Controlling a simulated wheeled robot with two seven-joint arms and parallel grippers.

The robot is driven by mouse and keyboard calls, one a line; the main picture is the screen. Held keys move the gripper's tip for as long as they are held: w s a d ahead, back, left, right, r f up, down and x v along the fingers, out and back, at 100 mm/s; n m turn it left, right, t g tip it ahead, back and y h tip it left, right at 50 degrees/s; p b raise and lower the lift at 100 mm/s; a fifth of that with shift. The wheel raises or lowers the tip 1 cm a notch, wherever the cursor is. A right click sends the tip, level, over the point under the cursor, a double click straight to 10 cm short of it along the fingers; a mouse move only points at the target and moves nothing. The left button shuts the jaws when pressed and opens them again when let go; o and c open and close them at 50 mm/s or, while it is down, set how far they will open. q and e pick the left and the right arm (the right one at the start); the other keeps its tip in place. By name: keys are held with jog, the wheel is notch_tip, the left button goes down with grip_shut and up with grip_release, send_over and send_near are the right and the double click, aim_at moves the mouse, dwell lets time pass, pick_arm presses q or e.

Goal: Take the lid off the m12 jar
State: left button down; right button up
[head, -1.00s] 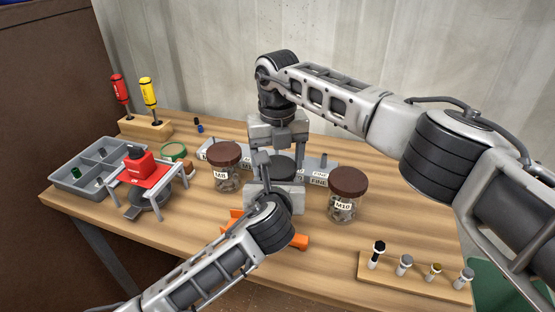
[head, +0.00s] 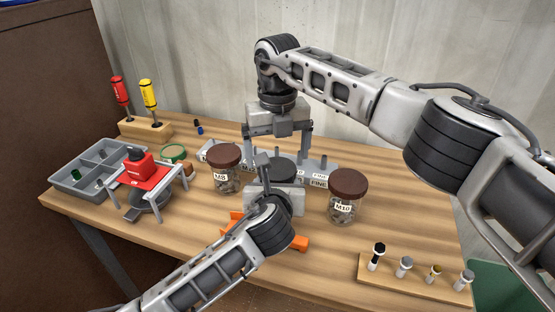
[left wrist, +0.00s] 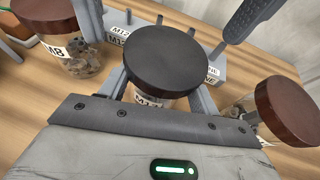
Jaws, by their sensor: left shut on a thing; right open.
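The m12 jar's label (left wrist: 150,100) shows only in part in the left wrist view, below its dark grey lid (left wrist: 166,57). The lid sits on the jar; it also shows in the head view (head: 283,168). My left gripper (head: 277,183) is shut on the jar body from the near side, with a finger on either side below the lid. The jar body is hidden behind this gripper in the head view. My right gripper (head: 279,150) points down above the lid, open and empty, its fingers spread to either side.
An M8 jar (head: 224,169) stands to the left and an M10 jar (head: 346,196) to the right, both brown-lidded. A grey labelled rack (head: 325,165) is behind. Orange parts (head: 299,242) lie under my left arm. A bolt board (head: 415,278) is at front right.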

jog(key=shift+r, duration=0.85)
jog(key=shift+c, duration=0.2)
jog(key=r+m, duration=0.2)
jog(key=m, duration=0.1)
jog(key=shift+m, duration=0.3)
jog(key=shift+r+m, duration=0.55)
jog(key=shift+m, duration=0.95)
jog(key=shift+f, duration=3.85)
jog(key=c, duration=1)
jog(key=n, duration=0.6)
jog(key=shift+n, duration=0.3)
